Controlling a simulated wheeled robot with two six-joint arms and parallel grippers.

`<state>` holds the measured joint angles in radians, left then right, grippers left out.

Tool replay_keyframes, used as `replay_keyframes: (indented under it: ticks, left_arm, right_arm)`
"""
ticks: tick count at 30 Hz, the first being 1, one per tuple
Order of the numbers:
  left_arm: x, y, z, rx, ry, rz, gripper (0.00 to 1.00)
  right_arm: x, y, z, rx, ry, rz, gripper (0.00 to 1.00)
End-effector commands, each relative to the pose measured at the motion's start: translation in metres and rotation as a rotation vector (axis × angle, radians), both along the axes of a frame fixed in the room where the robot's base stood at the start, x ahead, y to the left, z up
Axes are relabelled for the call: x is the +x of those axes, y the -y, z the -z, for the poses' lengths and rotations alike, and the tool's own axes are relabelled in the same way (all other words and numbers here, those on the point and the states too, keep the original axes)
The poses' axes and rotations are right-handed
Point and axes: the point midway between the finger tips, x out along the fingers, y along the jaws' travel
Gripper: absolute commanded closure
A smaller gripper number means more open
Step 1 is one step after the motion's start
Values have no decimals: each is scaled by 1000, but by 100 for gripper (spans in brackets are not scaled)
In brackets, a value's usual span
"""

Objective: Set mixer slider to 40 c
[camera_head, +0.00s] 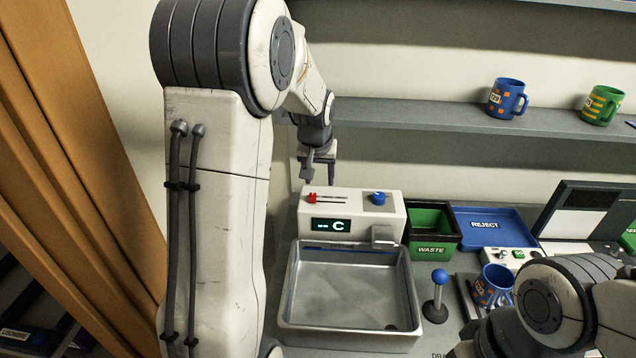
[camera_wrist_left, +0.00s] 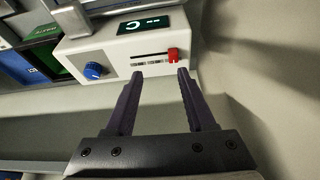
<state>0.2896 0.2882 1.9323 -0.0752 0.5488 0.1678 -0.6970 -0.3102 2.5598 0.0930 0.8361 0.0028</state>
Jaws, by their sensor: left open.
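The white mixer box (camera_head: 352,208) stands behind the metal basin. Its red slider knob (camera_head: 312,198) sits at the left end of a dark slot, and its display (camera_head: 331,226) reads "-- C". A blue dial (camera_head: 378,198) is at its right. My left gripper (camera_head: 318,179) is just behind and above the box, near the slider. The right fingertips are not in view.
A metal basin (camera_head: 290,320) is in front of the box. A green waste bin (camera_head: 432,248), a blue reject tray (camera_head: 515,211) and a blue-topped lever (camera_head: 439,277) are to the right. A blue mug (camera_head: 494,286) stands by my right arm. A shelf (camera_head: 420,115) with mugs is above.

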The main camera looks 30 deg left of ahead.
Motion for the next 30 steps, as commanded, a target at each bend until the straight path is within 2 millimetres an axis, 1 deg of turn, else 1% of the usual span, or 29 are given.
replay_keyframes:
  ticks: [1, 3, 4, 8, 15, 19, 24, 30]
  left_arm:
    - [2, -15, -1, 4, 6, -30, 45]
    - [5, -26, 1, 8, 12, -48, 45]
    - [6, -28, 2, 8, 13, -51, 45]
    - [11, -30, 16, 8, 11, -53, 45]
    - [27, -36, 57, 7, 9, -50, 45]
    - [34, -39, 77, 6, 11, -51, 45]
    - [40, -42, 91, 8, 13, -49, 45]
    - [42, -43, 96, 9, 16, -50, 45]
  right_arm:
    - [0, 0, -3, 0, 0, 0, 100]
    - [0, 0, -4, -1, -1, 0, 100]
    - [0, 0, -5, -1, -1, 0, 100]
    - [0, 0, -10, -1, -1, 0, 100]
    - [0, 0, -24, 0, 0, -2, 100]
    - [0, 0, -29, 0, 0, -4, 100]
    - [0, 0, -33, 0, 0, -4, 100]
    - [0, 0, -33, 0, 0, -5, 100]
